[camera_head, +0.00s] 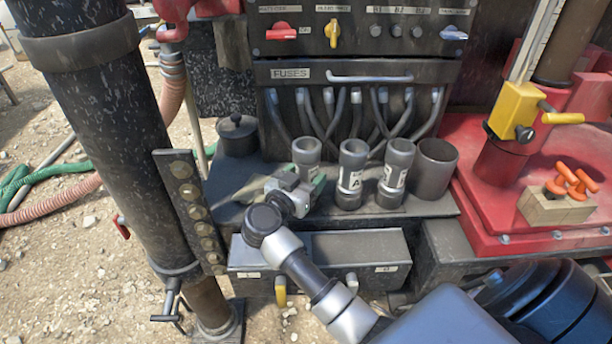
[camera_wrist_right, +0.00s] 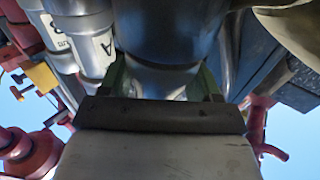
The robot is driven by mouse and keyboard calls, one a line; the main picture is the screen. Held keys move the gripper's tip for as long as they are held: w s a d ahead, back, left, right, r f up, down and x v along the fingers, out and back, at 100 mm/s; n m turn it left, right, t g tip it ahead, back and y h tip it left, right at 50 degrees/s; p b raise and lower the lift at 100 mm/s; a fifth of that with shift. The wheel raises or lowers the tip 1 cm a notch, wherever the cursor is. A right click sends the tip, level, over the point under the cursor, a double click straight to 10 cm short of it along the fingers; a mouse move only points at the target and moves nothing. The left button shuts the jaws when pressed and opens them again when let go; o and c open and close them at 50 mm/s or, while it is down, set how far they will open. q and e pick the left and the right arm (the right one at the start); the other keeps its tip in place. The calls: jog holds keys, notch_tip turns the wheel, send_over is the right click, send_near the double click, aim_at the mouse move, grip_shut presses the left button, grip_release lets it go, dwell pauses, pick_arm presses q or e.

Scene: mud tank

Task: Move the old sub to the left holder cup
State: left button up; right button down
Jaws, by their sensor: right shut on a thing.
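My right gripper (camera_head: 308,184) reaches in from the bottom to the left end of the dark shelf. Its green fingers are shut on a grey cylinder (camera_head: 305,152), which I take for the old sub. In the right wrist view this cylinder (camera_wrist_right: 165,50) stands between the right gripper's fingers (camera_wrist_right: 165,85). The gripper hides its lower part, so I cannot tell whether it rests in a left holder cup or just above the shelf. To its right stand a grey cylinder marked A (camera_head: 351,172) and one marked B (camera_head: 394,172), both upright. My left gripper is not in view.
A wide dark cup (camera_head: 434,168) stands at the shelf's right end. A lidded black pot (camera_head: 237,137) is at the back left. Fuse cables (camera_head: 355,105) hang behind. A thick dark post (camera_head: 110,120) rises at left. A drawer box (camera_head: 325,252) sits below the shelf.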

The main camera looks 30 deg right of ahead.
jog(key=shift+f, duration=0.45)
dwell(0.6)
jog(key=shift+c, duration=0.7)
grip_release()
jog(key=shift+s+f, duration=0.1)
jog(key=shift+f, duration=0.1)
jog(key=shift+s+a+p, duration=0.15)
jog(key=shift+a+p, duration=0.25)
jog(key=shift+p, duration=0.2)
jog(key=p+v, duration=0.4)
jog(key=v, duration=0.6)
jog(key=shift+r, duration=0.15)
jog(key=shift+r, duration=0.1)
